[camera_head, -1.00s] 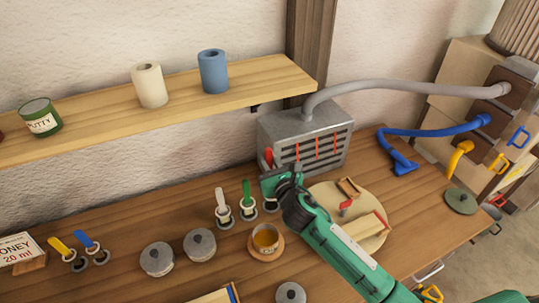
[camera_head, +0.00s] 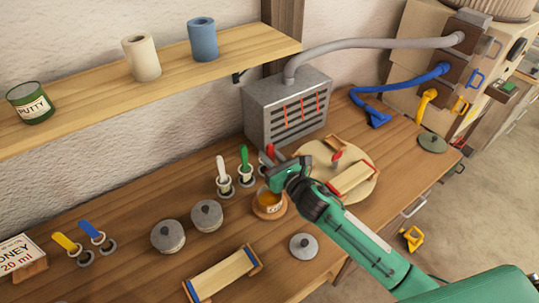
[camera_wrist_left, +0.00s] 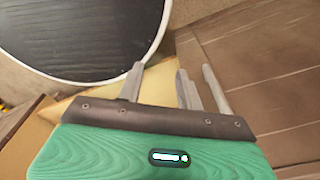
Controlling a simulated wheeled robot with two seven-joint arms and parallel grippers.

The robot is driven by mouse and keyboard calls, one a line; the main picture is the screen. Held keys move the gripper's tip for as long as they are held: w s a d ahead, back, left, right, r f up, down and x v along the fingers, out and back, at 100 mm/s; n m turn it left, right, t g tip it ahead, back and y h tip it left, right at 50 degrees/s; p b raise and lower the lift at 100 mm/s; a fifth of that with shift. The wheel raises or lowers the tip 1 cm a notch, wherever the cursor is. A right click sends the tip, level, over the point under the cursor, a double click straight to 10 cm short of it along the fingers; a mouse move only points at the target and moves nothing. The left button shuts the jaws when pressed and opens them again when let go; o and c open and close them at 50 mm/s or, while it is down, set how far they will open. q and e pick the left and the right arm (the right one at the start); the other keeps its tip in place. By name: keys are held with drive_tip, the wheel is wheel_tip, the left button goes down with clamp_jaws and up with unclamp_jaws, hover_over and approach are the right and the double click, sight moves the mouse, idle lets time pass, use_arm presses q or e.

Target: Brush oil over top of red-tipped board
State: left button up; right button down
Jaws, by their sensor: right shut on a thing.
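The red-tipped board (camera_head: 352,180) lies on a round pale board (camera_head: 310,150) at the right of the bench; its ends are red. My right gripper (camera_head: 276,174) is shut on the red-handled brush (camera_head: 270,152), whose red handle stands up behind the fingers. It is right above the cup of amber oil (camera_head: 270,203) on its wooden coaster. The brush's lower end is hidden by the gripper, so I cannot tell whether it touches the oil. My left gripper (camera_wrist_left: 165,75) shows only in the left wrist view, its fingers apart and empty.
A white-handled (camera_head: 221,165) and a green-handled brush (camera_head: 244,158) stand in holders left of the cup. Lidded pots (camera_head: 167,237), a blue-tipped board (camera_head: 222,275) and a grey lid (camera_head: 303,246) lie nearby. A grey vented box (camera_head: 288,105) stands behind.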

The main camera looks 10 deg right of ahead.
wheel_tip(320, 180, down, 2)
drive_tip(key=shift+a+b, duration=0.1)
drive_tip(key=shift+b, duration=0.6)
drive_tip(key=shift+f+b, duration=0.75)
drive_tip(key=shift+f, duration=0.05)
wheel_tip(320, 180, down, 6)
drive_tip(key=b, duration=0.4)
drive_tip(key=shift+b, duration=0.35)
wheel_tip(320, 180, up, 9)
drive_tip(key=p, duration=0.8)
idle(1.0)
